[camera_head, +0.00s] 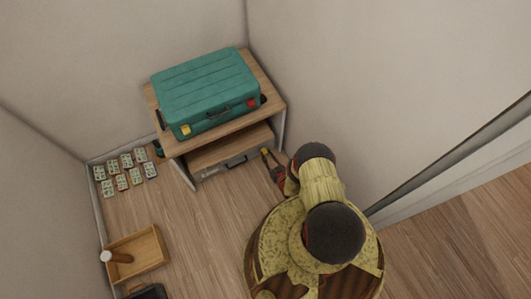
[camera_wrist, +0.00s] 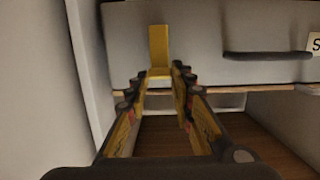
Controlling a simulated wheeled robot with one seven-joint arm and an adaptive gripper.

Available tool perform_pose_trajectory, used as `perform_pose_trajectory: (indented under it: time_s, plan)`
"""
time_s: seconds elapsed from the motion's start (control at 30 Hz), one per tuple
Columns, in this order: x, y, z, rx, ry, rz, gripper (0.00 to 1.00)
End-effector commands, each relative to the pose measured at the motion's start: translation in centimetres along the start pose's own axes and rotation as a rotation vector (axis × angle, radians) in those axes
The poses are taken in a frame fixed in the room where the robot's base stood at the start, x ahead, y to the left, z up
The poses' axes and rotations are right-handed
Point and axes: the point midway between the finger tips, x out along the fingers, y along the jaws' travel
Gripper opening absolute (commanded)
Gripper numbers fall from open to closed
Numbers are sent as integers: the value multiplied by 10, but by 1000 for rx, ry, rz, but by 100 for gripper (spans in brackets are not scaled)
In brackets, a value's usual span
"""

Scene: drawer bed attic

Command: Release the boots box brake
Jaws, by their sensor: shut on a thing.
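A grey box front (camera_wrist: 210,60) with a dark bar handle (camera_wrist: 268,56) fills the upper wrist view. A yellow upright tab (camera_wrist: 159,45), seemingly the brake, stands at its left part. My gripper (camera_wrist: 158,78) is shut on the lower end of this tab, with the fingers either side of it. In the head view the box (camera_head: 232,163) sits under a wooden stand, and my gripper (camera_head: 267,155) is at its right end. The tab is too small to make out clearly there.
A green suitcase (camera_head: 208,91) lies on the wooden stand (camera_head: 272,92). A grey wall panel (camera_wrist: 83,60) rises close on the left in the wrist view. Several small cards (camera_head: 124,170) and a wooden tray (camera_head: 137,254) are on the floor at left. The floor between is clear.

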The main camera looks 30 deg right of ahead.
Motion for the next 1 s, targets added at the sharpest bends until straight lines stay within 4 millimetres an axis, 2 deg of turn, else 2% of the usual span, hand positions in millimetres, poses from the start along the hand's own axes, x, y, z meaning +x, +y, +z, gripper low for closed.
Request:
perform_pose_trajectory:
  time_s: [0.53, 0.57, 0.87, 1.0]
  plan:
    - [-3, 1, 2, 0, 41, 2, 0]
    - [-3, 1, 2, 0, 41, 2, 25]
    - [-3, 0, 2, 0, 41, 1, 42]
    - [-3, 0, 2, 0, 41, 0, 42]
